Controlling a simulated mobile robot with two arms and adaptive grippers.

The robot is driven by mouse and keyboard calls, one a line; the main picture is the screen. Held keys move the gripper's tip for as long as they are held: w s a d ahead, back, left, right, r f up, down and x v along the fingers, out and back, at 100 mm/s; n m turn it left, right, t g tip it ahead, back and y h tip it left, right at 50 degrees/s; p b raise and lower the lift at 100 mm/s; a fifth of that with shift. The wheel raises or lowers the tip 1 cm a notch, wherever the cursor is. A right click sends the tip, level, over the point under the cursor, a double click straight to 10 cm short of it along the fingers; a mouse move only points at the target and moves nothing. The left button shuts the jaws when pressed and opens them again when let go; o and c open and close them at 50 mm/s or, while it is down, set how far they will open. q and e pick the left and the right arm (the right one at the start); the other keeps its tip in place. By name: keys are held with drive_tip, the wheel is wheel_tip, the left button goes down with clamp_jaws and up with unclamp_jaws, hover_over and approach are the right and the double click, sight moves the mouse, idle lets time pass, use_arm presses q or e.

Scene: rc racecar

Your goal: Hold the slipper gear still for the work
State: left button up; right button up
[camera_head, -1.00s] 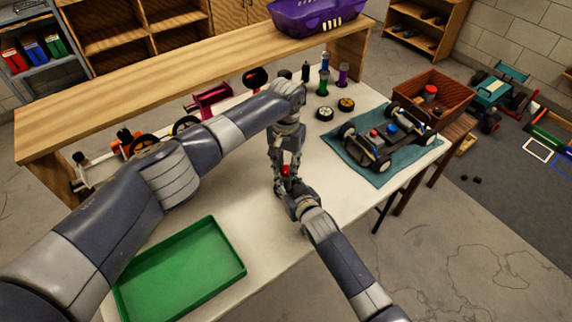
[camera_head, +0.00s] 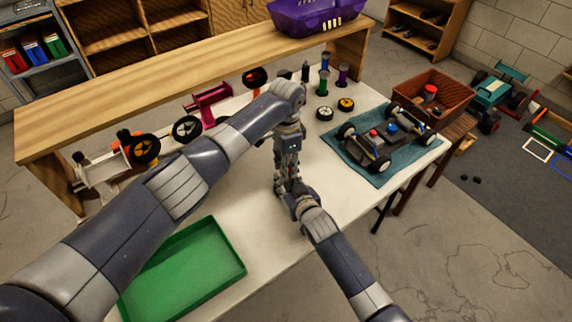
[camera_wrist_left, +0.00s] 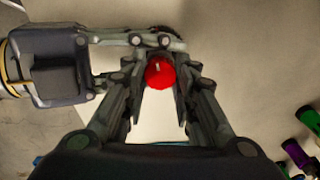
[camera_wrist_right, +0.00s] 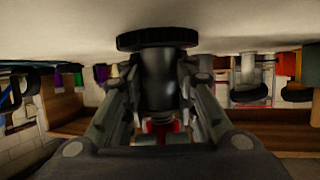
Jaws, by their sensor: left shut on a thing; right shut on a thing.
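The slipper gear appears to be the dark part with a wide black toothed disc (camera_wrist_right: 157,38) and a thick black body (camera_wrist_right: 160,80) in the right wrist view. My right gripper (camera_head: 287,187) is shut on the black body from the side, low over the table. A red round cap (camera_wrist_left: 159,72) with a small pale pin shows between my left fingers in the left wrist view. My left gripper (camera_head: 288,177) points down from above and is shut on this red cap. The two grippers hide the gear in the head view.
A green tray (camera_head: 240,270) lies at the front left of the white table. A car chassis (camera_head: 380,145) sits on a teal mat (camera_head: 372,181) at the right. Wheels (camera_head: 325,113) and coloured bottles (camera_head: 342,76) stand behind. A wooden shelf (camera_head: 190,75) spans the back.

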drive_tip(key=shift+d, duration=0.1)
idle(0.3)
use_arm(q)
drive_tip(key=shift+a, duration=0.1)
drive_tip(key=o, duration=1)
drive_tip(key=shift+o, duration=0.2)
wheel_tip(320, 180, up, 12)
use_arm(e)
drive_tip(key=o, duration=1.2)
drive_tip(key=shift+s, duration=0.1)
drive_tip(key=v, duration=1.1)
drive_tip(key=shift+s+d+r, duration=0.1)
drive_tip(key=shift+s, duration=0.25)
